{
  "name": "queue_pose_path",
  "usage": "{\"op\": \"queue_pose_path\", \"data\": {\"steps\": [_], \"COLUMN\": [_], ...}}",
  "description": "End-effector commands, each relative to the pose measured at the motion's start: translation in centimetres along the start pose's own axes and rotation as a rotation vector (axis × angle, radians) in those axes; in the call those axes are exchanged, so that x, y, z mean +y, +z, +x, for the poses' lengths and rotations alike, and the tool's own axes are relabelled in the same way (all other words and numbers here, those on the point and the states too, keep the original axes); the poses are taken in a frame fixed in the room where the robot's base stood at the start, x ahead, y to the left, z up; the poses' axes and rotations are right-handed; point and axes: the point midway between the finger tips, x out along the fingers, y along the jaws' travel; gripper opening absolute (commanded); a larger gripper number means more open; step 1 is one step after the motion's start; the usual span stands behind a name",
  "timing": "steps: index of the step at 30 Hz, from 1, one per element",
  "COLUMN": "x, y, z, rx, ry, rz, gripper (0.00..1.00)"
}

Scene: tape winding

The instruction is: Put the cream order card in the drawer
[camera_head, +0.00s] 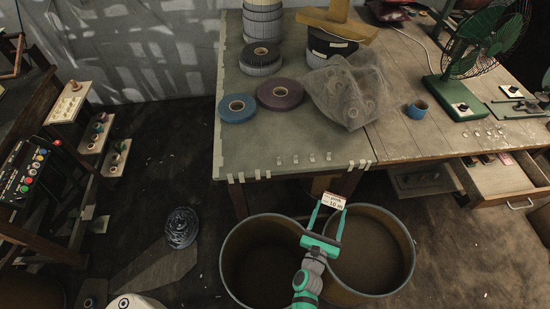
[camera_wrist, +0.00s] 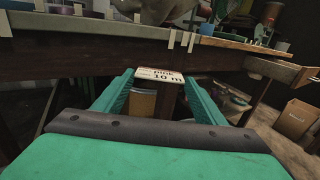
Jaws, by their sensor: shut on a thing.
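The cream order card (camera_head: 334,201) is held between the fingertips of my gripper (camera_head: 330,207), above the two round bins in the head view. The card (camera_wrist: 160,75) reads "pink" and "10 m" in the wrist view, where the gripper's green fingers (camera_wrist: 160,88) close on its two ends. An open drawer (camera_head: 507,181) sticks out from under the table at the right, with a few small coloured things at its back. It also shows at the right of the wrist view (camera_wrist: 281,70). The gripper is to the left of the drawer and apart from it.
The table (camera_head: 237,161) edge lies just beyond my gripper, with tape rolls (camera_head: 280,94) and a green fan (camera_head: 476,45) on top. Two large round bins (camera_head: 384,290) stand below my arm. A stand with buttons (camera_head: 22,178) is at the left.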

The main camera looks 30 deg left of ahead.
Motion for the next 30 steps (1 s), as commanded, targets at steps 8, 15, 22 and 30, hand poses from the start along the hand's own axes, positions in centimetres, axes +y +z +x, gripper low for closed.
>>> {"op": "queue_pose_path", "data": {"steps": [8,15,22,30], "x": [3.3,5.4,7.6,10.6], "y": [6.8,11.2,16.1,22.4], "z": [0.8,0.5,-0.6,-3.4], "rx": [-0.004,-0.003,-0.006,-0.004], "ry": [0.135,0.229,0.329,0.476], "rz": [0.000,-0.002,-0.004,-0.006], "gripper": [0.44,0.44,0.44,0.44]}}
